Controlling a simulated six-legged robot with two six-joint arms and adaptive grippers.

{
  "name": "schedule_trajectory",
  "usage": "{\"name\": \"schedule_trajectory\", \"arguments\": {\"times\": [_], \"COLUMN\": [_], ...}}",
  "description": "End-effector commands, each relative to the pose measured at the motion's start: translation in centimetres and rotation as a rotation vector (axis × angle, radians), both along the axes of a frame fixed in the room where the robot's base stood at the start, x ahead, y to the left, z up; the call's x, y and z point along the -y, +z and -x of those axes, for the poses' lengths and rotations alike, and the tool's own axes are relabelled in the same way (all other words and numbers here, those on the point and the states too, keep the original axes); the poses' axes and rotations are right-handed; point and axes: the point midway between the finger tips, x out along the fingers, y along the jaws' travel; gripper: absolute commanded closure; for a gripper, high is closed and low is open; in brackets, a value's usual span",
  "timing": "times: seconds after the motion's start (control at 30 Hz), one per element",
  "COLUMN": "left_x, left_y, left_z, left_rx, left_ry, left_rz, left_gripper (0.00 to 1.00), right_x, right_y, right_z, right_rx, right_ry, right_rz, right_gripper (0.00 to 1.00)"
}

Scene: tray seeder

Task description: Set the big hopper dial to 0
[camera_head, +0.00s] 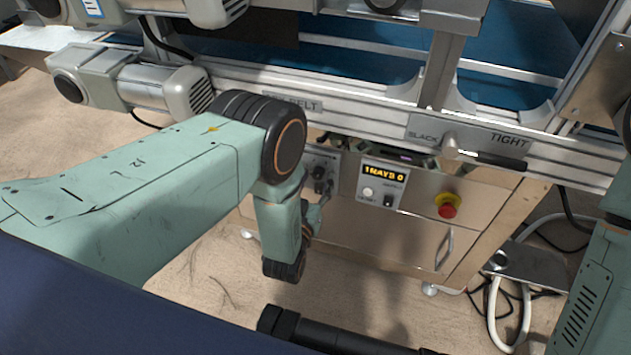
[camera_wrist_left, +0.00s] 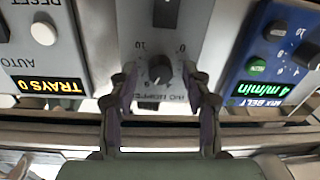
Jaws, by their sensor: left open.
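The big hopper dial (camera_wrist_left: 160,70) is a dark round knob on a grey panel, seen upside down in the left wrist view. Numbers ring it, with 10 at its upper left and 0 at its upper right; a pale mark is at its lower left. The inverted label below it partly reads HOPPER. My left gripper (camera_wrist_left: 162,74) is open, one finger on each side of the dial; contact cannot be told. In the head view my left gripper (camera_head: 323,192) is largely hidden behind my arm, near the dial panel. My right gripper is not in view.
A red stop button (camera_head: 447,210) is farther right. A metal rail (camera_head: 350,119) runs above the panels.

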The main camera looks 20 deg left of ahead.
Motion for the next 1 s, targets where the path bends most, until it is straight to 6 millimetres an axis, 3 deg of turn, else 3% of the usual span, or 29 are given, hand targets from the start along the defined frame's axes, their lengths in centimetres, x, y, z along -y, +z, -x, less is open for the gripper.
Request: {"name": "schedule_trajectory", "arguments": {"times": [0.6,1.0], "left_x": [0.00,0.01], "left_y": [-0.02,0.04], "left_z": [0.05,0.05], "left_rx": [-0.001,-0.003], "left_ry": [0.000,0.001], "left_rz": [0.000,0.059], "left_gripper": [1.00,1.00], "right_x": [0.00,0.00], "right_y": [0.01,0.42], "right_z": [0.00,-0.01], "right_rx": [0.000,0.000], "right_ry": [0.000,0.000], "right_rz": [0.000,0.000], "right_gripper": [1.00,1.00]}}
